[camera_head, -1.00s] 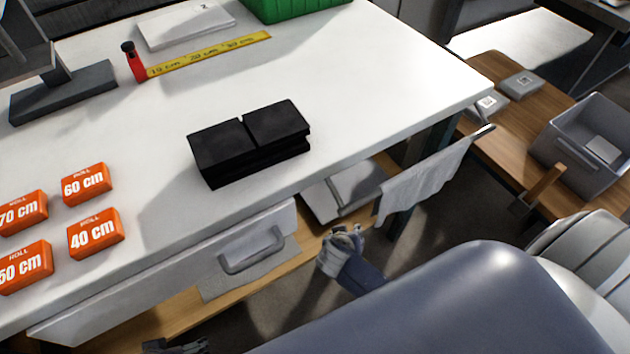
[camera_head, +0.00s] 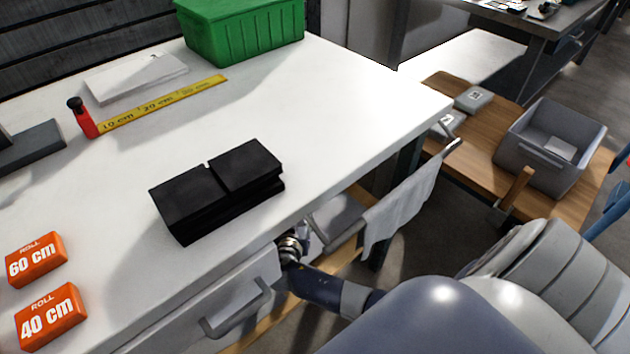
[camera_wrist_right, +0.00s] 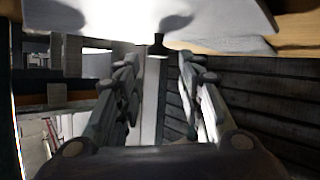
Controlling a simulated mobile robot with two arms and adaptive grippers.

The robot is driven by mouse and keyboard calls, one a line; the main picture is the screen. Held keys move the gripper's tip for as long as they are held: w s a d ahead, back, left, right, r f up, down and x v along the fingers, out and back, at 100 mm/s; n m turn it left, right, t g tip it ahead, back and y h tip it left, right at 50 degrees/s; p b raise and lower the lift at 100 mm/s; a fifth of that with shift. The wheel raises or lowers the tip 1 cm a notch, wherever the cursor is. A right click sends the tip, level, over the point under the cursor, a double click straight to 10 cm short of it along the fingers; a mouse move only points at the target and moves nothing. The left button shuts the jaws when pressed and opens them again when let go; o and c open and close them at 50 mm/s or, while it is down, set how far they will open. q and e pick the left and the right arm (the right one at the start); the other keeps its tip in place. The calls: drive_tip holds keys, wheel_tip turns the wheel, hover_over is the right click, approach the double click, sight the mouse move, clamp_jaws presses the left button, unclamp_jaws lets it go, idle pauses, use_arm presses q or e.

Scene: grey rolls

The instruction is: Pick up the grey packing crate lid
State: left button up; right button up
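A flat grey panel with a bar across it (camera_head: 337,217), which looks like the packing crate lid, lies on the low wooden shelf under the white table. The table edge and a hanging cloth partly hide it. My right gripper (camera_head: 291,249) is just left of the panel, beside the drawer front; its fingertips are not clear there. In the right wrist view my right gripper (camera_wrist_right: 158,62) has its fingers apart with nothing between them. A pale panel (camera_wrist_right: 120,14) fills the top of that view; I cannot tell if it is the lid. My left gripper is out of view.
The open grey crate (camera_head: 573,173) stands on a wooden bench at right. The table holds a black block pair (camera_head: 215,190), orange roll boxes (camera_head: 47,317), a yellow ruler (camera_head: 165,103) and a green bin (camera_head: 245,35). A drawer handle (camera_head: 237,308) and the grey cloth (camera_head: 402,210) flank the shelf opening.

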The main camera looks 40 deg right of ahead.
sight(316, 215)
drive_tip(key=b+x, duration=0.1)
drive_tip(key=x, duration=0.6)
drive_tip(key=shift+d, duration=0.2)
clamp_jaws()
